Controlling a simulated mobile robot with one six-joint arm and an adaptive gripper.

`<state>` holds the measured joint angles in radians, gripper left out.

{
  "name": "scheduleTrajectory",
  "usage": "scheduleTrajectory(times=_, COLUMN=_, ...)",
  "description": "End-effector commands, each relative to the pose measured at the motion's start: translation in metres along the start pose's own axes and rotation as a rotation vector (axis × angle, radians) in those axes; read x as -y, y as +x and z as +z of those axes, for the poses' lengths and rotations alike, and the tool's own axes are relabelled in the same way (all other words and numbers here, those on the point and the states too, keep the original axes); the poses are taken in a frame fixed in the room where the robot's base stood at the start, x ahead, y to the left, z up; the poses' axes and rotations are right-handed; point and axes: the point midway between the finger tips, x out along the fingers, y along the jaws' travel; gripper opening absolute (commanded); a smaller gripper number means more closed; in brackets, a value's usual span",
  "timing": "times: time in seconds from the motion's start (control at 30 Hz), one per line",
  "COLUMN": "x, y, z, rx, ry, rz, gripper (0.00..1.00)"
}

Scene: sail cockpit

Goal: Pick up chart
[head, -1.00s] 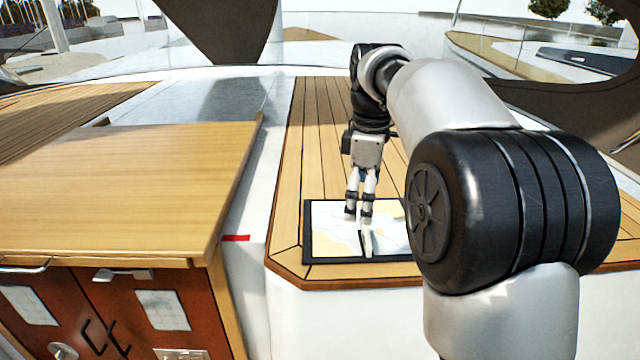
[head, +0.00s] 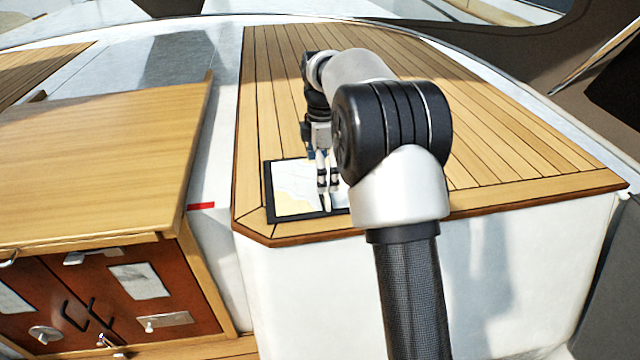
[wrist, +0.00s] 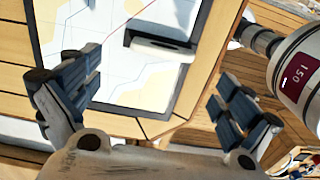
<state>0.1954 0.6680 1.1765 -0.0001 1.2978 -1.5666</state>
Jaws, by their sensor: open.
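The chart (head: 290,203) is a flat pale sheet with beige land areas and a dark frame, lying on the wooden bench top. It fills the upper middle of the wrist view (wrist: 112,62). A dark and white bar-like piece (wrist: 160,45) sits on it there. My gripper (head: 327,184) points down over the chart's right part in the head view. In the wrist view my gripper (wrist: 152,84) is open, its two blue-grey fingers spread with nothing between them. My arm hides the chart's right edge. I cannot tell whether the fingertips touch it.
The slatted bench top (head: 490,150) is clear around the chart; its front edge is close to the frame. A wooden table with a cabinet (head: 100,160) stands to the left, across a pale gap with a red strip (head: 201,206).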

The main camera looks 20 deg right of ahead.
Motion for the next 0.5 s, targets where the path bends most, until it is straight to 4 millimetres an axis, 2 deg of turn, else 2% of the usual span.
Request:
scheduleTrajectory(times=0.27, x=0.001, y=0.021, z=0.002, rx=0.000, ry=0.001, rz=-0.002, gripper=0.98)
scheduleTrajectory(times=0.5, x=0.003, y=0.055, z=0.009, rx=0.000, ry=0.000, rz=-0.002, gripper=0.98)
